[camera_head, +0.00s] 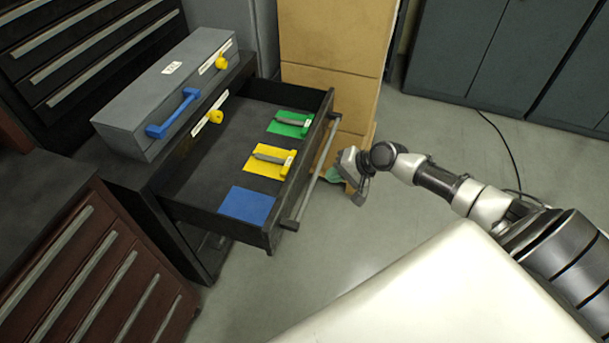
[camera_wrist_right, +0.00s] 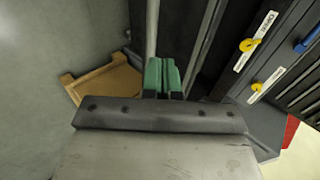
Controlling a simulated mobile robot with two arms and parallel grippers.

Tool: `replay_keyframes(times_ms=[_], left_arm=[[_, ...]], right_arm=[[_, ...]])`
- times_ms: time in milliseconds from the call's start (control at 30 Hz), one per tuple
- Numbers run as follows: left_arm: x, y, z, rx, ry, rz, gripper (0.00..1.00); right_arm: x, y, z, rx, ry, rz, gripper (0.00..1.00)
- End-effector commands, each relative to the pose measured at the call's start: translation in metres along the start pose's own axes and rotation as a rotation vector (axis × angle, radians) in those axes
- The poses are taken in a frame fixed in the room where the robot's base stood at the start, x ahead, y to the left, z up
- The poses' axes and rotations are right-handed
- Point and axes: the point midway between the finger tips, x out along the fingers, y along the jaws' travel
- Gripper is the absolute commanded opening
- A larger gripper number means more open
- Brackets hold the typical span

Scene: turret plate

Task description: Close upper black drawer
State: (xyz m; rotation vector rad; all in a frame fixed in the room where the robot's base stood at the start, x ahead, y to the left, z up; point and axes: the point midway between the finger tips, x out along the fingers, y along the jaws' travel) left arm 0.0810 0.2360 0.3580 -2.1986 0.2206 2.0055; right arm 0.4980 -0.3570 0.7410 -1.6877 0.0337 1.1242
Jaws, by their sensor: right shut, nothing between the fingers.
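The upper black drawer (camera_head: 208,172) is pulled out of its cabinet in the head view. Its floor has green, yellow and blue patches; a tool with a yellow end lies on the yellow patch and another tool on the green one. A long metal handle bar (camera_head: 314,172) runs along its front, and a bar also shows in the right wrist view (camera_wrist_right: 152,32). My right gripper (camera_head: 346,185) is outside the drawer, just right of the handle in the head view. Its green fingertips (camera_wrist_right: 161,76) are together and empty, close to the bar; contact is unclear. My left gripper is not in view.
A grey box (camera_head: 165,95) with a blue handle sits on the cabinet. Cardboard boxes (camera_head: 335,45) stand behind the drawer's far end. A red-brown drawer cabinet (camera_head: 85,260) stands at lower left. Grey floor (camera_head: 425,125) is open right of the boxes.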

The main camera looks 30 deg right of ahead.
Motion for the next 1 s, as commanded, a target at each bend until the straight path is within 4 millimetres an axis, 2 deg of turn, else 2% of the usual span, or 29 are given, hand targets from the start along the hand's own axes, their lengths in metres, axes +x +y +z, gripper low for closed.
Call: replay_keyframes(times_ms=[33,200,400,600,1000], left_arm=[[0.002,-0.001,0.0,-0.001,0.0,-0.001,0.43],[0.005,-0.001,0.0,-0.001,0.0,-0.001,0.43],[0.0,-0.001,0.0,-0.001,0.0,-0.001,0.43],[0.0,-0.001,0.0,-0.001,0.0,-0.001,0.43],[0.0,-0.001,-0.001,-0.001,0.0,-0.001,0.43]], right_arm=[[0.013,-0.001,-0.001,0.003,0.0,-0.005,0.0],[0.048,-0.001,0.0,0.002,0.0,-0.004,0.0],[0.068,-0.02,-0.001,0.0,0.001,-0.002,0.0],[0.076,-0.027,0.0,-0.001,0.001,0.0,0.0],[0.077,-0.028,0.0,0.0,0.001,0.0,0.0]])
